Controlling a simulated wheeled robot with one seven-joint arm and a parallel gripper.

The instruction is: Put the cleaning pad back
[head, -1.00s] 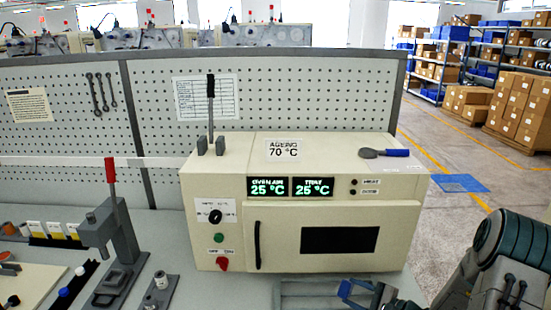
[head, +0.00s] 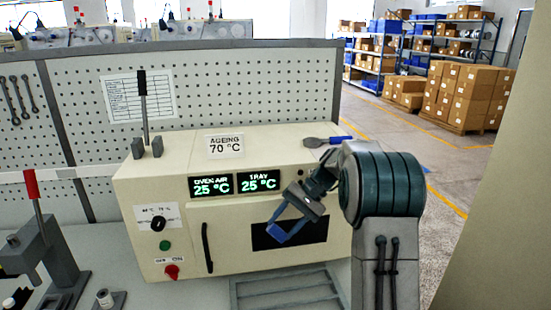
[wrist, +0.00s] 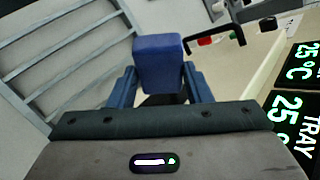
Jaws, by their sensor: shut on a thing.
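My gripper (head: 289,222) is in front of the oven's dark window, above the bench. In the wrist view its two blue fingers are shut on a blue block (wrist: 158,62), which I take to be the cleaning pad. The block is held between the fingers, clear of the bench. In the head view the pad is hard to tell from the blue fingers. What the block looks like beneath is hidden.
The cream ageing oven (head: 185,240) has its door shut. A grey slatted rack (head: 280,296) lies on the bench before it, and it also shows in the wrist view (wrist: 50,72). A blue-handled tool (head: 322,141) lies on the oven top. A red-handled press (head: 45,250) stands at left.

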